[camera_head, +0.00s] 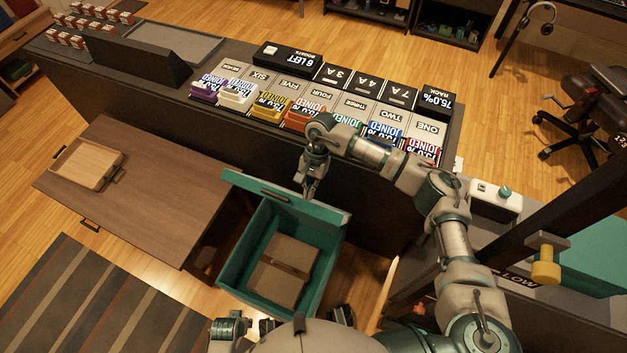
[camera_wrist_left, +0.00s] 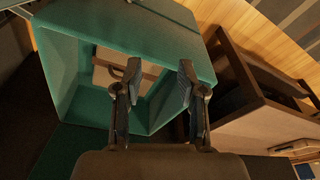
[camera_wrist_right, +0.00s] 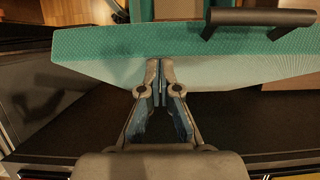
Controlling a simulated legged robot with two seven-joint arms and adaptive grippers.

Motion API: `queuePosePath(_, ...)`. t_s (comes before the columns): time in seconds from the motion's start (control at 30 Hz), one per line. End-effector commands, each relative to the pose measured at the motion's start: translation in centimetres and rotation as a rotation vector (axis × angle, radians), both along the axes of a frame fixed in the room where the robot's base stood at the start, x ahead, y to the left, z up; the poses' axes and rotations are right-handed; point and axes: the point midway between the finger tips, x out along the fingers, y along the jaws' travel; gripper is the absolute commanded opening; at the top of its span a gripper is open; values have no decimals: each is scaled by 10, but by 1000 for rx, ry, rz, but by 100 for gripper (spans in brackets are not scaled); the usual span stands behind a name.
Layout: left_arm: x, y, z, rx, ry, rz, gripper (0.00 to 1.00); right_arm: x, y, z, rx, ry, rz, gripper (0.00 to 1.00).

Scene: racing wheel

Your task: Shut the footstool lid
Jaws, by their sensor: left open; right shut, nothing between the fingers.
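The teal footstool (camera_head: 228,283) stands open on the floor, with a brown strapped case (camera_head: 284,272) inside. Its teal lid (camera_head: 325,215) is raised at the far side and carries a dark bar handle (camera_head: 262,188). My right gripper (camera_head: 309,192) is at the far side of the lid. In the right wrist view its closed, empty fingertips (camera_wrist_right: 160,68) are at the lid's face (camera_wrist_right: 110,48); contact is unclear. In the left wrist view my left gripper (camera_wrist_left: 160,72) is open and empty, in front of the open footstool (camera_wrist_left: 62,70).
A dark counter (camera_head: 225,60) with rows of labelled cards runs behind the footstool. A low brown table (camera_head: 140,205) with a wooden tray (camera_head: 88,163) stands to its left. A striped rug (camera_head: 85,300) lies at the lower left.

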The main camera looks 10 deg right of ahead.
Motion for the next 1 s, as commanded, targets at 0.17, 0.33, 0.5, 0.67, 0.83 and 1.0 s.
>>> queuePosePath(0.17,-6,1,-12,2,16,-1,40,-24,15,-8,4,5,4,0)
queuePosePath(0.33,-7,1,-15,2,15,-1,40,-27,17,-9,5,4,2,0)
queuePosePath(0.5,-6,1,-14,2,13,-1,40,-26,17,-9,5,4,1,0)
queuePosePath(0.67,-5,0,-12,1,10,1,40,-23,15,-3,5,3,1,0)
queuePosePath(0.83,-6,1,-12,1,11,0,40,-13,9,26,5,-1,-1,0)
queuePosePath(1.0,-6,1,-12,2,11,0,40,0,1,61,5,2,0,0)
